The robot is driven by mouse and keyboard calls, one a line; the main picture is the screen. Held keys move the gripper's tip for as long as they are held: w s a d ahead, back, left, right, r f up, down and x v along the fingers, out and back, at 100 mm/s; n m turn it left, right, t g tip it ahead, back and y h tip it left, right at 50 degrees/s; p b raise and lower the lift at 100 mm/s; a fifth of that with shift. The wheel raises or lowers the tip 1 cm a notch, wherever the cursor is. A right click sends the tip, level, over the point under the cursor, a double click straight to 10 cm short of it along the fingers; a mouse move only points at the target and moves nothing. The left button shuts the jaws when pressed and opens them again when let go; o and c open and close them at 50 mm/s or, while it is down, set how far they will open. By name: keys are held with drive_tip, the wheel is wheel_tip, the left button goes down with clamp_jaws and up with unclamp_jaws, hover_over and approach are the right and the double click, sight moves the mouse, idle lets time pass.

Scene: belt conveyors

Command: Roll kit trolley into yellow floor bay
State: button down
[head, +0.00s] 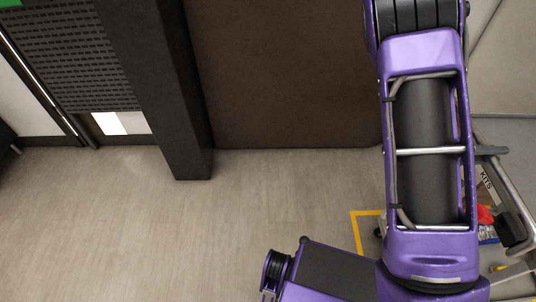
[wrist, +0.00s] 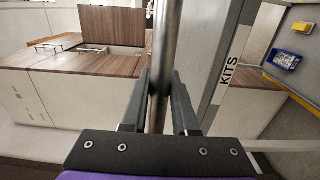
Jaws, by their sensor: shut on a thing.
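The kit trolley (head: 485,178) stands at the right edge of the head view, with metal rails and a "KITS" label; my arm hides much of it. In the wrist view its "KITS" post (wrist: 228,72) is right of my gripper (wrist: 160,85). My gripper is shut on an upright-looking metal handle bar (wrist: 163,40), which passes between its fingers. The yellow floor bay (head: 368,213) shows as a corner of yellow line left of my arm. The trolley is close to that line; my arm hides whether it is inside.
A dark pillar (head: 165,90) and a brown panel (head: 285,75) stand at the back. The grey floor (head: 150,225) at left is clear. In the wrist view a wood-topped cabinet (wrist: 70,95) is at left, and a blue crate (wrist: 286,61) near a yellow strip at right.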

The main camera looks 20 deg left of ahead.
drive_tip(key=shift+w+a+f, duration=0.1)
drive_tip(key=shift+w+a, duration=0.2)
drive_tip(key=shift+a, duration=0.15)
drive_tip(key=c, duration=0.7)
unclamp_jaws()
drive_tip(key=shift+c, duration=0.2)
drive_tip(key=shift+o, duration=0.5)
drive_tip(key=shift+d, duration=0.15)
drive_tip(key=shift+s, duration=0.1)
drive_tip(key=v, duration=1.2)
drive_tip(key=shift+r, duration=0.25)
